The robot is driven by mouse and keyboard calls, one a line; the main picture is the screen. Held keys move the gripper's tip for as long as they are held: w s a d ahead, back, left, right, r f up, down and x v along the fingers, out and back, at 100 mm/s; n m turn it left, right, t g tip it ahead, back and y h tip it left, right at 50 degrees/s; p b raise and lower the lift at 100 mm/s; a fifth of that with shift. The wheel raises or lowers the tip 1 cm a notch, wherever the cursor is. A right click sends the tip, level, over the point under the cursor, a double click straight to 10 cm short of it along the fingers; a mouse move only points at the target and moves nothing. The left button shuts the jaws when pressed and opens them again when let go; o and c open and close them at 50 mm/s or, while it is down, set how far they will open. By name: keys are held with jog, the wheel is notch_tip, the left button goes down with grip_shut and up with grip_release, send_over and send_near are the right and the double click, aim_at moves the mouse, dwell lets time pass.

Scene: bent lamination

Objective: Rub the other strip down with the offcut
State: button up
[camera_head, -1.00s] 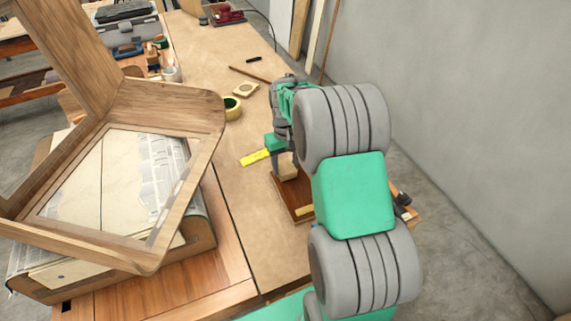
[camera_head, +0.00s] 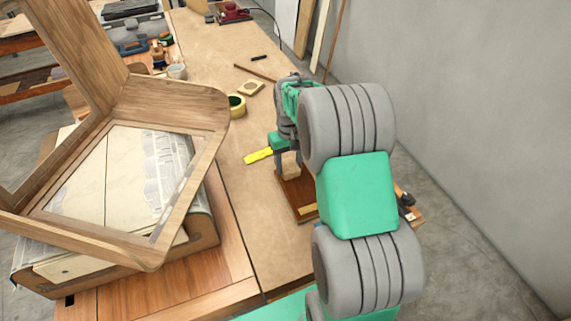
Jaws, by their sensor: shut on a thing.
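My gripper (camera_head: 289,149) is partly hidden behind my own arm. It points down and is shut on a small pale wooden block, the offcut (camera_head: 291,167). The offcut is over a dark brown board (camera_head: 296,188) on the bench; I cannot tell whether it touches. A pale strip (camera_head: 307,210) lies across the near end of the board. Any other strip under the offcut is hidden, and the board's right side is behind my arm.
A yellow tool (camera_head: 258,156) lies just left of my gripper. A tape roll (camera_head: 236,106), a square block with a hole (camera_head: 250,88) and a thin stick (camera_head: 254,73) lie farther back. A large wooden frame (camera_head: 178,104) stands at left; a grey wall (camera_head: 480,100) is at right.

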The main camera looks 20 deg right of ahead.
jog(key=shift+f, duration=0.1)
jog(key=shift+a, duration=0.7)
jog(key=shift+d, duration=0.1)
jog(key=shift+d, duration=0.65)
jog(key=shift+a, duration=0.8)
jog(key=shift+d, duration=0.1)
jog(key=shift+d, duration=0.7)
jog(key=shift+a, duration=0.15)
